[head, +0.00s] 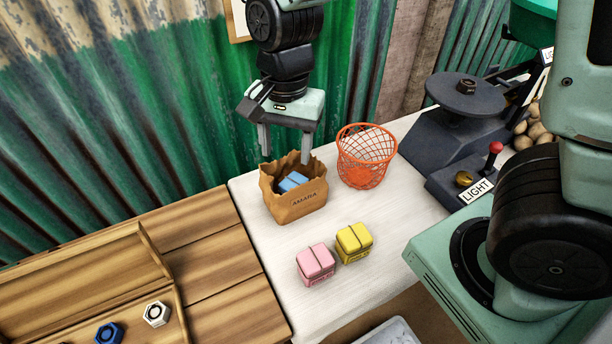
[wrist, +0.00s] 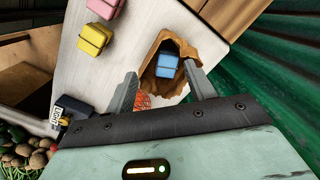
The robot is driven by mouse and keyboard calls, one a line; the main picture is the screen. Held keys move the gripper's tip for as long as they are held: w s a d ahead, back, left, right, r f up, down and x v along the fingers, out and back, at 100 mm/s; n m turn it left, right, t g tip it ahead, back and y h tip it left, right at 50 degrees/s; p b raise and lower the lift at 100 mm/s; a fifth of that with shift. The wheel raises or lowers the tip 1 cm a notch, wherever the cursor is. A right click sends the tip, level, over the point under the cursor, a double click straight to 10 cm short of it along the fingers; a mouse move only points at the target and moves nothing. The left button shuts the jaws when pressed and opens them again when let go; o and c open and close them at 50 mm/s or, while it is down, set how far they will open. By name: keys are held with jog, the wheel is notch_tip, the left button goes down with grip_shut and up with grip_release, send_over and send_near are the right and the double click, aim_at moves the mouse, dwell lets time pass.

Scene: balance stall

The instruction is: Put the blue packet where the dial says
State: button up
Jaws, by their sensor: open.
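The blue packet (head: 293,181) lies inside the brown paper bag (head: 296,207), which is marked "AMARA" and stands on the white tabletop. In the wrist view the blue packet (wrist: 167,65) shows in the mouth of the bag (wrist: 189,48). My gripper (head: 285,158) is open and empty above the bag, its fingers apart from the packet. It also shows in the wrist view (wrist: 166,85) with its fingers spread. The scale (head: 465,95) stands at the right with a "LIGHT" label (head: 476,191) on its front. A full dial face cannot be made out.
An orange wire basket (head: 366,160) stands right of the bag. A pink packet (head: 315,264) and a yellow packet (head: 353,242) sit in front. A wooden tray with hex nuts (head: 157,314) is at left. Brown round produce (head: 533,132) lies behind the scale. The white tabletop's left front is clear.

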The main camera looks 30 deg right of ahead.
jog(key=s+a+r+n, duration=0.1)
jog(key=s+r+n, duration=0.1)
jog(key=s+n, duration=0.5)
jog(key=s+a+r+n, duration=0.1)
jog(key=s+a+n, duration=0.1)
jog(key=s+n, duration=0.6)
jog(key=shift+s+r+n, duration=0.3)
jog(key=shift+r+n, duration=0.1)
jog(key=shift+n, duration=0.2)
notch_tip(320, 180, up, 4)
jog(key=p, duration=0.4)
jog(key=shift+a, duration=0.1)
